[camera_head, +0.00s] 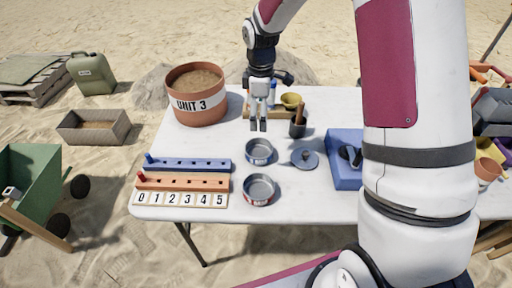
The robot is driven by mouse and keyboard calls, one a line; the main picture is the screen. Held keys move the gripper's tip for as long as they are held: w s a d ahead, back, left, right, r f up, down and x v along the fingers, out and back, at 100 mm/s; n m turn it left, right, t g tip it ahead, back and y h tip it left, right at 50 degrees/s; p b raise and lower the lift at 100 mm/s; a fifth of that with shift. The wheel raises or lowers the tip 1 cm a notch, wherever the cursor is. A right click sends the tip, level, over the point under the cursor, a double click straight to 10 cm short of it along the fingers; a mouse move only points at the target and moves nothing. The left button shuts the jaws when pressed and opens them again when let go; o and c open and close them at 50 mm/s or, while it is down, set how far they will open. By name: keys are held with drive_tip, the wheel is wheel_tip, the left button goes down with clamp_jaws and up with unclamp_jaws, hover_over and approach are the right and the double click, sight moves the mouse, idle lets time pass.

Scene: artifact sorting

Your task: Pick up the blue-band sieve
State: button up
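The blue-band sieve (259,152) is a round grey metal pan with a blue band low on its side. It sits upright on the white table, near the table's middle. A similar sieve with a red band (259,190) sits in front of it, closer to me. My gripper (258,126) points down, above and just behind the blue-band sieve in the picture. Its two fingers show a gap with nothing between them. It does not appear to touch the sieve.
A grey-blue lid-like disc (304,159) lies right of the sieve, near a blue case (344,172). Blue (188,164) and orange (182,181) peg boards and the UNIT 3 bucket (197,96) are at left. The white table (232,115) has bare patches between.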

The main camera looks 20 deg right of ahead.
sight(259, 154)
drive_tip(key=shift+n, duration=0.4)
drive_tip(key=f, duration=1.1)
drive_tip(key=f+p, duration=0.1)
drive_tip(key=f, duration=0.4)
drive_tip(key=shift+w+f, duration=0.3)
drive_tip(key=shift+a, duration=0.1)
drive_tip(key=c, duration=1.1)
